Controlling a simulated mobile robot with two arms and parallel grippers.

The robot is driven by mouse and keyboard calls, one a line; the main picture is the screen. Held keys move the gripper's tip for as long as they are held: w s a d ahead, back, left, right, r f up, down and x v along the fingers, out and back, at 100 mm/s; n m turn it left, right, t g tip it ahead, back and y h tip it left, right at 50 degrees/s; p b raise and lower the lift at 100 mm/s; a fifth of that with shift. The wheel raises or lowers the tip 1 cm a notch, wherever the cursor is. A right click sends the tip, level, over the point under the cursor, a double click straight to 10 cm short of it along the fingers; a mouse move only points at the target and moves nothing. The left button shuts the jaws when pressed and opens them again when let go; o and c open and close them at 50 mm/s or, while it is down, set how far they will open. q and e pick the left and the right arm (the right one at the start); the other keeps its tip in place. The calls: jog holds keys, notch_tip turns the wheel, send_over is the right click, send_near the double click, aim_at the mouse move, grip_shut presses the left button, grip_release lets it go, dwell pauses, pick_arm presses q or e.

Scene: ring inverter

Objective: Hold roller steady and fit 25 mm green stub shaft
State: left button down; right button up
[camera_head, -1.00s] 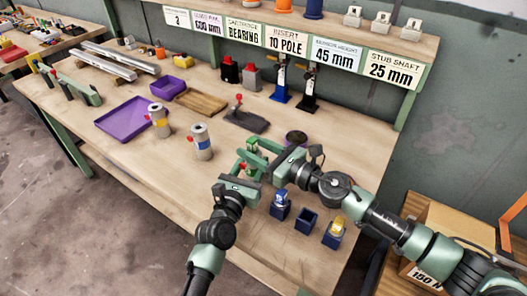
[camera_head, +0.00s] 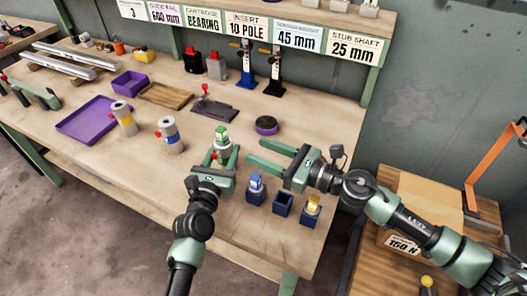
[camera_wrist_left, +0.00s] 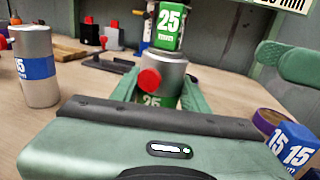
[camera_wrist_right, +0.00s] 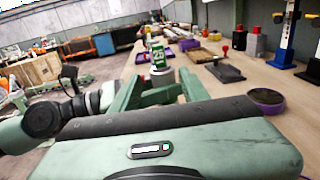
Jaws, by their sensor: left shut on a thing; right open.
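The grey roller (camera_head: 222,150) stands upright with a red knob on its side, and it shows in the left wrist view (camera_wrist_left: 172,72). My left gripper (camera_head: 221,160) is shut on the roller. The green 25 mm stub shaft (camera_head: 221,134) sits upright on the roller's top, with its label facing the left wrist camera (camera_wrist_left: 168,26). I cannot tell how deep it sits. It also shows in the right wrist view (camera_wrist_right: 157,57). My right gripper (camera_head: 251,152) is open and empty, to the right of the roller and apart from it.
Three blue holders stand at the front: one with a blue stub (camera_head: 257,182), one empty (camera_head: 283,203), one with a yellow stub (camera_head: 312,206). Two more rollers (camera_head: 170,137) (camera_head: 124,120) stand left. A dark round dish (camera_head: 266,125) lies behind my right gripper.

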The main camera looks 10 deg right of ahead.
pick_arm(q)
jog(key=c, duration=0.7)
grip_release()
jog(key=shift+o, duration=0.2)
